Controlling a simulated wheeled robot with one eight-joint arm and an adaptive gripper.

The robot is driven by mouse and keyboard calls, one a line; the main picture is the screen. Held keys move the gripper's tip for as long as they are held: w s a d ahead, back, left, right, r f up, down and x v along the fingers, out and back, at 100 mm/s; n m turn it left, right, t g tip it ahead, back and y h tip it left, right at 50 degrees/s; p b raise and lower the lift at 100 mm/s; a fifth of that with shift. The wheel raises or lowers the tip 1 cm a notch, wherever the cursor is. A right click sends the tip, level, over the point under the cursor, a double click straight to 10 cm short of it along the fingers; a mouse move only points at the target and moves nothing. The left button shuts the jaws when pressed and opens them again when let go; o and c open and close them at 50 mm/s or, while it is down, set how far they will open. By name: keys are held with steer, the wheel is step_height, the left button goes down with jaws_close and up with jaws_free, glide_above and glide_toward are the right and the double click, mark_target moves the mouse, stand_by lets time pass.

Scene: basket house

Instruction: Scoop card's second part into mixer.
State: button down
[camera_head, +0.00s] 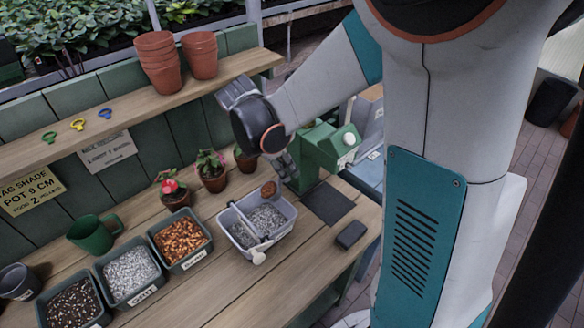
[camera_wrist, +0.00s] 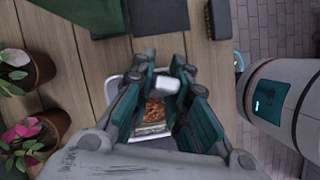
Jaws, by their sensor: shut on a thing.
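My gripper (camera_head: 284,168) is over the back edge of a pale grey divided tub (camera_head: 228,227), which seems to be the mixer. It is shut on a small scoop whose pale handle (camera_wrist: 168,85) shows between the fingers. Orange-brown chips (camera_wrist: 154,112) show beneath the handle; in the head view a round brown load (camera_head: 268,188) hangs above the tub's back rim. Grey grains lie in the tub on both sides of its divider. A tray of orange-brown chips (camera_head: 181,241) stands to its left. A yellow card (camera_head: 32,190) hangs on the back boards; only part is readable.
A grit tray (camera_head: 131,274) and a dark soil tray (camera_head: 74,306) stand farther left. Potted plants (camera_head: 212,170) stand behind the tub. A green device (camera_head: 325,145) is close beside my gripper. A dark block (camera_head: 351,234) lies right. The front bench is clear.

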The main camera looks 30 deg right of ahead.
steer(key=a+h+b, duration=0.4)
steer(key=h+b, duration=0.1)
steer(key=shift+w+a, duration=0.15)
steer(key=shift+w, duration=0.15)
steer(key=shift+a+r+g+h+b, duration=0.15)
steer(key=shift+a+g+h+b, duration=0.25)
steer(key=shift+h+b, duration=0.45)
steer(key=shift+a+r+h+b, duration=0.25)
steer(key=shift+a+h+b, duration=0.15)
steer(key=shift+h+b, duration=0.2)
steer(key=shift+d+r+p, duration=0.1)
steer(key=shift+d+p, duration=0.05)
steer(key=shift+p, duration=0.25)
